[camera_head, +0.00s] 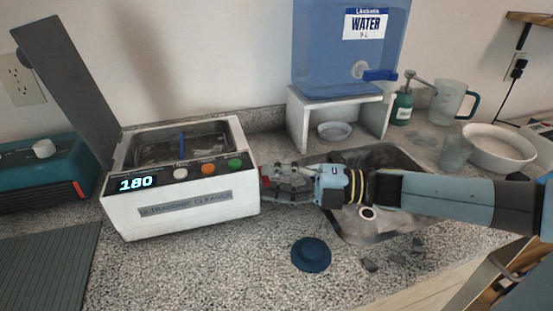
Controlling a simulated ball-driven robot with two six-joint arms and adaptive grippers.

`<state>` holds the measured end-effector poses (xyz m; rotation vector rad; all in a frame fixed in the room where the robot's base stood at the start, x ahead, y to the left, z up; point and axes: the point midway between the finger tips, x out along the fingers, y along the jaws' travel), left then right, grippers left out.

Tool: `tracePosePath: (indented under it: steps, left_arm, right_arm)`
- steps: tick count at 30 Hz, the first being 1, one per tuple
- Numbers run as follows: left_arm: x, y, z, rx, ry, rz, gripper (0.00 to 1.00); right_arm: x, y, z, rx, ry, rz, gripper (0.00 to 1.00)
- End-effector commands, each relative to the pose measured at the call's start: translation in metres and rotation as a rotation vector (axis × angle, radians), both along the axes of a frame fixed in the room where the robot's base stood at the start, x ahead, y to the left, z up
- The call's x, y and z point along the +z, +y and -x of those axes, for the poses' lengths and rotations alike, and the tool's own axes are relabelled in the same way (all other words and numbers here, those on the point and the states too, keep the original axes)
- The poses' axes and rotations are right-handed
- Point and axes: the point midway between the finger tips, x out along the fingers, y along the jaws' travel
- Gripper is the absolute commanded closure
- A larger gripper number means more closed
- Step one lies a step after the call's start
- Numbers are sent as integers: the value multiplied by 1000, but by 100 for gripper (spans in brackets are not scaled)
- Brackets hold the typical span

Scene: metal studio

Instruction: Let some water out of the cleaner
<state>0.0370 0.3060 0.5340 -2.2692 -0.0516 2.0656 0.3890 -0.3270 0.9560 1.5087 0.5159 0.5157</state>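The ultrasonic cleaner (182,206) is a white box on the counter at the left, with a lit display reading 180 and several buttons on its front panel. Its grey lid (68,85) stands open, leaning to the left. Its open basin (165,147) shows dark, with a blue upright strip inside; I cannot make out the water level. My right gripper (270,187) is at the cleaner's right side, fingers pointing left at it. A small red part (265,171) shows at the fingertips; its shape is mostly hidden. I cannot tell whether the fingers grip anything. My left gripper is out of view.
A metal sink (385,154) lies beneath and behind my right arm. A dark blue round stopper-like piece (311,255) lies on the counter in front. A blue water tank (345,62) stands on a white stand (298,115) behind. A teal device (40,168) sits at left.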

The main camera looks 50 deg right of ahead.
Motion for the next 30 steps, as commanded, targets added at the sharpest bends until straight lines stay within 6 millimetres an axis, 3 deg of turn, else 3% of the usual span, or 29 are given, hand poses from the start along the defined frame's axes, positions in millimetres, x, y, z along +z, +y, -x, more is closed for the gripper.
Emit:
tracePosePath:
  steps: [5, 19, 30]
  left_arm:
    - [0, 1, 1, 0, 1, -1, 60]
    - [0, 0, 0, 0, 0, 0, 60]
    - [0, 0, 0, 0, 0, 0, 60]
  right_arm:
    - [-1, -7, 9, 1, 3, 2, 65]
    - [-1, -64, 83, 1, 4, 2, 65]
    - [0, -74, 95, -1, 0, 0, 65]
